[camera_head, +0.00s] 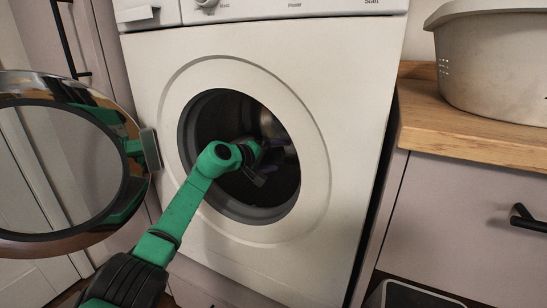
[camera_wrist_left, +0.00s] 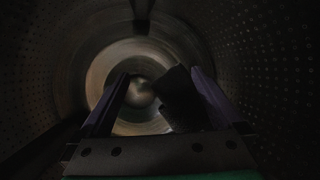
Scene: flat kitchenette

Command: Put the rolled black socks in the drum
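My left arm reaches through the round opening of the white washing machine (camera_head: 345,130). My left gripper (camera_head: 272,160) is inside the dark drum (camera_head: 222,115). In the left wrist view the drum's perforated wall (camera_wrist_left: 255,60) surrounds the two fingers of the gripper (camera_wrist_left: 158,88). The fingers stand wide apart. The rolled black socks (camera_wrist_left: 180,98) show as a dark shape beside the right-hand finger, with a clear gap to the left-hand finger. I cannot tell whether they touch the right-hand finger or the drum. The socks are not distinct in the head view. My right gripper is out of view.
The machine's round door (camera_head: 140,150) stands swung open at the left, close to my arm. The opening's rim (camera_head: 313,165) surrounds my wrist. A wooden counter (camera_head: 430,125) with a large pale basin (camera_head: 490,65) stands at the right, above a drawer with a black handle (camera_head: 525,218).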

